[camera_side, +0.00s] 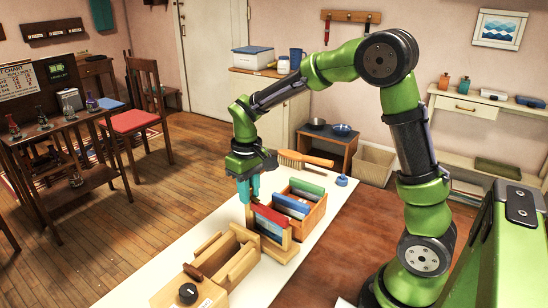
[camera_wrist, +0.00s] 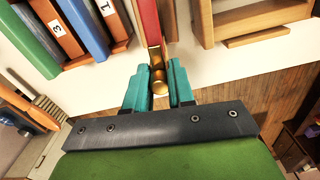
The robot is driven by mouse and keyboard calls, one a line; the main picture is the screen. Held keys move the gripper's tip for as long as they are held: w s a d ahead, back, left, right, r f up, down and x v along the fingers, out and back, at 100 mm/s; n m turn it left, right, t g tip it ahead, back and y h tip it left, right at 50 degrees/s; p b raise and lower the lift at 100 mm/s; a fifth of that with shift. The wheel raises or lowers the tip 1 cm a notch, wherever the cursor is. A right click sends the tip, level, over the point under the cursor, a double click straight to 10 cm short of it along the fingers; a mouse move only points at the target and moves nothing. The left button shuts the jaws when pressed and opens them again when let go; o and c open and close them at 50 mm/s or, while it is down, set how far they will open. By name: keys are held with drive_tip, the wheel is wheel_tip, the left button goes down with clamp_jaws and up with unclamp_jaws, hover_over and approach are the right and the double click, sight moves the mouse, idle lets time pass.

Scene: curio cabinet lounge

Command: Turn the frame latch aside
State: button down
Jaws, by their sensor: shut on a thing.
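A small wooden frame (camera_side: 284,248) stands upright on the white strip of the table, with a red panel (camera_side: 271,220) in it. In the wrist view the red panel (camera_wrist: 149,22) and frame edge (camera_wrist: 169,22) run up from my fingers. The brass frame latch (camera_wrist: 158,86) shows as a rounded knob between my teal fingers. My gripper (camera_side: 248,197) points down at the frame's left end and is shut on the latch; the wrist view shows my gripper (camera_wrist: 160,78) too. The latch is too small or hidden to make out in the side view.
A wooden box (camera_side: 311,222) of blue and green books stands right behind the frame. An empty wooden rack (camera_side: 239,268) stands in front, with a black-knobbed box (camera_side: 205,297) nearer. A brush (camera_side: 306,159) and a blue item (camera_side: 342,180) lie beyond.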

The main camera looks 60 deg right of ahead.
drive_tip(key=m, duration=0.8)
drive_tip(key=shift+a, duration=0.1)
drive_tip(key=m, duration=0.4)
drive_tip(key=shift+m, duration=0.3)
drive_tip(key=m, duration=0.4)
drive_tip(key=shift+f, duration=0.1)
drive_tip(key=c, duration=0.9)
unclamp_jaws()
wheel_tip(320, 180, up, 17)
